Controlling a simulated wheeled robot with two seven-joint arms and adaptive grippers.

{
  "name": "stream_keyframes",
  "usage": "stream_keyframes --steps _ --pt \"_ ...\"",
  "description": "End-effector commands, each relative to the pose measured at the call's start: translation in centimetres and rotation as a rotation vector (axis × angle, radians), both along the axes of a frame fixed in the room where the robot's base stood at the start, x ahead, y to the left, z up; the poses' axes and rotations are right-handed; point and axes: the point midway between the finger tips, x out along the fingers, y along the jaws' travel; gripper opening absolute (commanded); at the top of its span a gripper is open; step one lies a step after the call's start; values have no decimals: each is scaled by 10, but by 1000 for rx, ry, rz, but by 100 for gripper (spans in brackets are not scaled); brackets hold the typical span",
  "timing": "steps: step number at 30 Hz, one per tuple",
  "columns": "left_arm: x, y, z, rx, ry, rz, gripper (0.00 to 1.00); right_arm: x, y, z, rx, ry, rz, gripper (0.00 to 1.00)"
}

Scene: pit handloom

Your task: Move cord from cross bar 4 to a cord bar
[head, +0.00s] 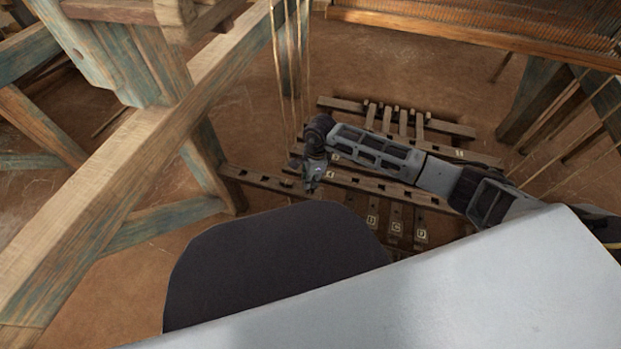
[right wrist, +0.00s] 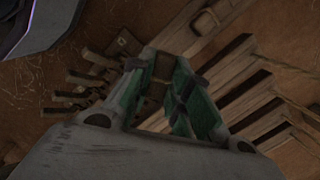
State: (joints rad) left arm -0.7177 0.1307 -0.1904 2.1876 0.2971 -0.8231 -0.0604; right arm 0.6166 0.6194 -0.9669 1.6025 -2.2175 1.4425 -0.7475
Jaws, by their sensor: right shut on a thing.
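My right gripper (head: 312,187) points down over the notched wooden cross bars at floor level. In the right wrist view, its green fingers (right wrist: 165,72) are shut on a small brown piece, seemingly the cord; its outline is too dim to make out clearly. One notched cross bar (head: 408,192) runs under my right forearm and another notched bar (head: 262,181) reaches left of the gripper. Small labels on the bars are too small to read surely. Which bar is cross bar 4 and which is a cord bar I cannot tell. My left gripper is out of view.
Thin cords (head: 281,60) hang from above just left of my right gripper. Labelled wooden treadles (head: 396,230) lie below the bars. A thick loom beam (head: 110,190) slants across the left. Bare earth floor (head: 245,115) is open between the beam and the cords.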

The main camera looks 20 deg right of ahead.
Motion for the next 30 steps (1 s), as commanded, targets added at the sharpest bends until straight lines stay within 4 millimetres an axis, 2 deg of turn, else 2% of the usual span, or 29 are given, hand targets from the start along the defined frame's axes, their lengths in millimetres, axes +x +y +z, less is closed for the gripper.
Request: stream_keyframes --steps 10,22,30 --pt "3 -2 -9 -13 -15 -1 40 0 0 -15 -1 -1 0 1" --pt "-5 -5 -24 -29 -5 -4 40 1 0 -32 -1 -1 0 1" --pt "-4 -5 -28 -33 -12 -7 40 1 0 -40 0 -1 0 1"
